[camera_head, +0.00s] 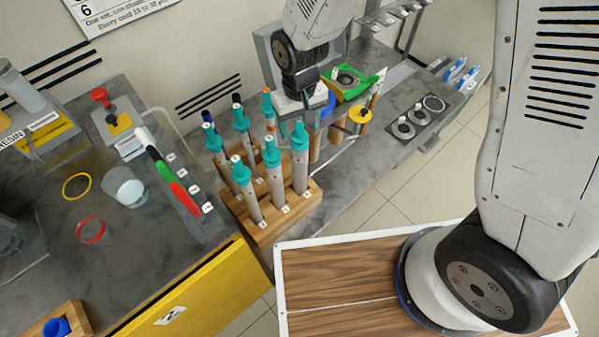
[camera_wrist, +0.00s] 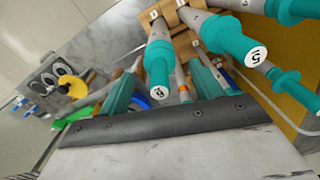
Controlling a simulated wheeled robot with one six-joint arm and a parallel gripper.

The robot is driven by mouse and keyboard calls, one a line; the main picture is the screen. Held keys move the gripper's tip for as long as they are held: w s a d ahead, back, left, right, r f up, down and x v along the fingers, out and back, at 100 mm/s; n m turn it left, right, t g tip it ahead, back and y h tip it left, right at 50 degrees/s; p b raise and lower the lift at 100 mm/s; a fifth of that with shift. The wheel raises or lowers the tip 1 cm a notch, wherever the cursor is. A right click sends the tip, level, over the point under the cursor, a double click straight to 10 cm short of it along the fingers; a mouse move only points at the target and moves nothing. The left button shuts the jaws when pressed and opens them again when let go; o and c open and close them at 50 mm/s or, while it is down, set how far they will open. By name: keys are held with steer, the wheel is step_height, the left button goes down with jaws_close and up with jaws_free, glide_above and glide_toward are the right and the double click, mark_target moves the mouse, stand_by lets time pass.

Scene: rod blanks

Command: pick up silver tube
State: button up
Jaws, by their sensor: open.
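Several silver-grey tubes with teal caps stand upright in a wooden rack (camera_head: 262,232) in the head view. The front row holds a left tube (camera_head: 251,203), a middle tube (camera_head: 276,183) and a right tube (camera_head: 300,171); more stand behind. I cannot tell which one the task means. My gripper (camera_head: 298,122) is open, behind and close to the rack's right end, partly hidden by the right tube. In the wrist view a teal-capped tube marked 6 (camera_wrist: 158,62) and one marked 5 (camera_wrist: 232,40) show beyond the gripper's dark edge. No tube is visibly held.
A green tray (camera_head: 352,85) and a yellow-topped post (camera_head: 360,116) stand right of the rack. A wooden-topped surface (camera_head: 335,275) is in front. The floor (camera_head: 410,185) is clear.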

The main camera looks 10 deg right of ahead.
steer(key=shift+f, duration=1.3)
jaws_close()
